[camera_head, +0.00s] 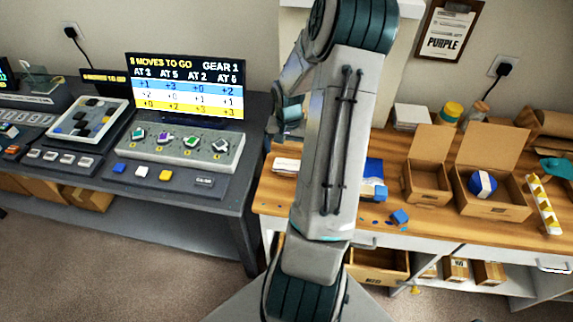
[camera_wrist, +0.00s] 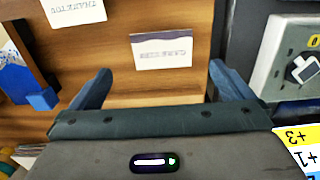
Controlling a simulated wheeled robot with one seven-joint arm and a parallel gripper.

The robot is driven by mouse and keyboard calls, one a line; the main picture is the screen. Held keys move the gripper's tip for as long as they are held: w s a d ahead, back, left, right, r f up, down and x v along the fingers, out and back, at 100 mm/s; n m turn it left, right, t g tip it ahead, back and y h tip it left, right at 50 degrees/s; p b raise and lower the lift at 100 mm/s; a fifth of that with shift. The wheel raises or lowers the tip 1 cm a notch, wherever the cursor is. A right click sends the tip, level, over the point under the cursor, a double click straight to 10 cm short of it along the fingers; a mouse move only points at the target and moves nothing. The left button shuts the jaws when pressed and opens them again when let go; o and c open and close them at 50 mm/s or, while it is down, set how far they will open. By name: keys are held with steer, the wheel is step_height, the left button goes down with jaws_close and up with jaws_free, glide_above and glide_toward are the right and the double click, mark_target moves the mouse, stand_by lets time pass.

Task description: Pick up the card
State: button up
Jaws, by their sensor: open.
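In the wrist view a white card (camera_wrist: 162,54) with a dark stripe and upside-down print lies flat on the wooden bench top, between and just beyond my fingertips. My gripper (camera_wrist: 160,69) is open and empty, with its two blue fingers apart on either side of the card's near end. I cannot tell the height gap between them. In the head view my arm hides much of this spot.
A blue box (camera_wrist: 14,78) and a blue block (camera_wrist: 42,99) stand left in the wrist view. The dark desk with a switch panel (camera_head: 185,143) and screen (camera_head: 186,87) adjoins the bench. Open cardboard boxes (camera_head: 427,183) stand at the right, one holding a blue ball (camera_head: 482,184).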

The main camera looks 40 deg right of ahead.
mark_target(287, 166)
steer(key=shift+w+a+f+p, duration=0.15)
steer(key=shift+f+p, duration=0.5)
steer(key=shift+f, duration=2.15)
steer(key=shift+f+b, duration=0.25)
steer(key=shift+b, duration=0.05)
steer(key=c, duration=0.8)
